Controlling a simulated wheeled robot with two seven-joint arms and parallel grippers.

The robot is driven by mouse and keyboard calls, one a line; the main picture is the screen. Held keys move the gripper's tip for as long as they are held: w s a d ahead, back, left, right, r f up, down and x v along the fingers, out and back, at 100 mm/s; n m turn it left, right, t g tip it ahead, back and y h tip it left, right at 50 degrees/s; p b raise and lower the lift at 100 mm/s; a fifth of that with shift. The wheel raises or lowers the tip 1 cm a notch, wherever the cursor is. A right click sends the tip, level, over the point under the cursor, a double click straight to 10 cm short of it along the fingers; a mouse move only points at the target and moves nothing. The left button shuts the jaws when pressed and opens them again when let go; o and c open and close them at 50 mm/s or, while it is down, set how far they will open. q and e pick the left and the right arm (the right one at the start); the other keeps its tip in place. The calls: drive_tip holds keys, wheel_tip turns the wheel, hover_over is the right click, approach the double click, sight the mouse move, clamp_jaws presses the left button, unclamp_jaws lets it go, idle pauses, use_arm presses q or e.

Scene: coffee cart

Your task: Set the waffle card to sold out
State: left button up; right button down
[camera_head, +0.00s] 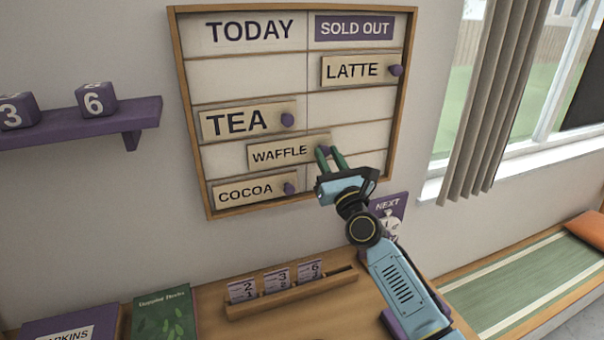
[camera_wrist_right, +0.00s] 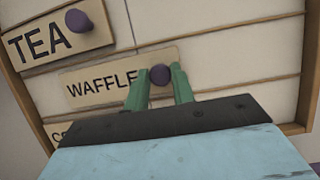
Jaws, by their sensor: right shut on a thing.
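The menu board (camera_head: 350,106) hangs on the wall with a TODAY column on the left and a SOLD OUT column (camera_head: 355,28) on the right. The WAFFLE card (camera_head: 279,153) straddles the line between the two columns, in the row above COCOA. My right gripper (camera_head: 328,153) is shut on the card's purple knob, which shows between the green fingers in the right wrist view (camera_wrist_right: 160,74). The LATTE card (camera_head: 352,70) is in the SOLD OUT column. The TEA card (camera_head: 240,121) and the COCOA card (camera_head: 245,192) are in the TODAY column. My left gripper is not in view.
The WAFFLE row is bare to the right of the card. A counter below holds a wooden rack (camera_head: 293,292) with numbered cards, a green book (camera_head: 165,313) and a napkin box (camera_head: 70,325). A purple shelf (camera_head: 85,124) with number cubes is at left.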

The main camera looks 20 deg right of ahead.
drive_tip(key=d+b, duration=0.8)
drive_tip(key=d, duration=0.9)
drive_tip(key=shift+w+b, duration=0.25)
drive_tip(key=shift+b, duration=0.15)
drive_tip(key=shift+d, duration=0.15)
drive_tip(key=c, duration=1.5)
unclamp_jaws()
drive_tip(key=o, duration=0.3)
drive_tip(key=shift+d, duration=0.15)
drive_tip(key=v, duration=1.3)
drive_tip(key=shift+s+f, duration=0.15)
